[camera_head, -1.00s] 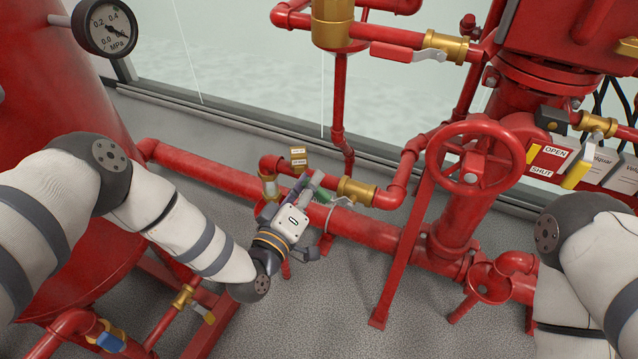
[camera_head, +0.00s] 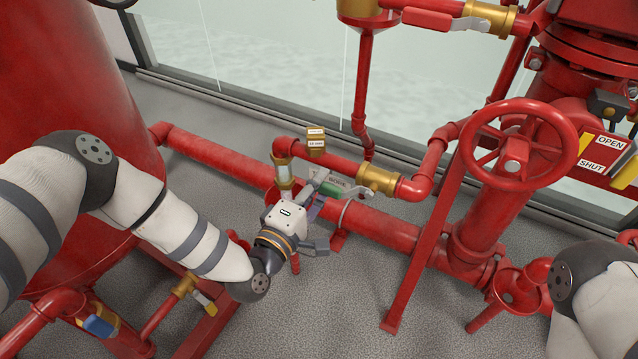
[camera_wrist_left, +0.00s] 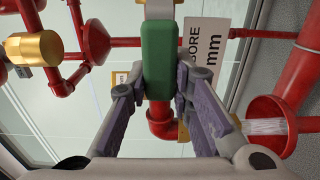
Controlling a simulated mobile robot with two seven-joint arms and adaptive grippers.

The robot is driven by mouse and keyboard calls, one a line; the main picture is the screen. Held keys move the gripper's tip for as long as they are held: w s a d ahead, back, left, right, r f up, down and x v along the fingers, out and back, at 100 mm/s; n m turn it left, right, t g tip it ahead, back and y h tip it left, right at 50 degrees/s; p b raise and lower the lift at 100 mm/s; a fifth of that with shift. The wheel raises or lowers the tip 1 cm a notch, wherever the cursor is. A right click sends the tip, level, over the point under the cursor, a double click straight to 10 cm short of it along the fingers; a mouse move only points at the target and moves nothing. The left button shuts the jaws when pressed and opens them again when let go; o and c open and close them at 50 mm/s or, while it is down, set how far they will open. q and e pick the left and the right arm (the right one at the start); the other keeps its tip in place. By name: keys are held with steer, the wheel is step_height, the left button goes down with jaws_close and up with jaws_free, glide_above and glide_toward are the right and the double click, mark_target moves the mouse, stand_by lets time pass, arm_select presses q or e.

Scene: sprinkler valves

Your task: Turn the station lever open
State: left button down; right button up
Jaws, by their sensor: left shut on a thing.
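The station lever has a green grip (camera_head: 332,189) and sits on a brass valve (camera_head: 380,180) in a red pipe loop. In the head view the grip points left, roughly along the pipe. My left gripper (camera_head: 316,203) is at the grip from the near side. In the left wrist view the green grip (camera_wrist_left: 158,60) lies between the two fingers of my left gripper (camera_wrist_left: 157,97), which is shut on it. My right gripper is out of view; only part of my right arm shows at the lower right.
A white label (camera_wrist_left: 205,45) reading "BORE mm" is close behind the grip. A sight glass (camera_head: 284,172) stands left of the lever. A large red handwheel (camera_head: 518,145) is to the right, and a red pipe (camera_head: 385,230) runs below. A red tank (camera_head: 60,90) fills the left.

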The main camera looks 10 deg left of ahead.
arm_select(q)
steer(key=shift+s+d+f, duration=0.1)
steer(key=shift+f, duration=0.05)
steer(key=c, duration=1.4)
jaws_free()
steer(key=v, duration=1.2)
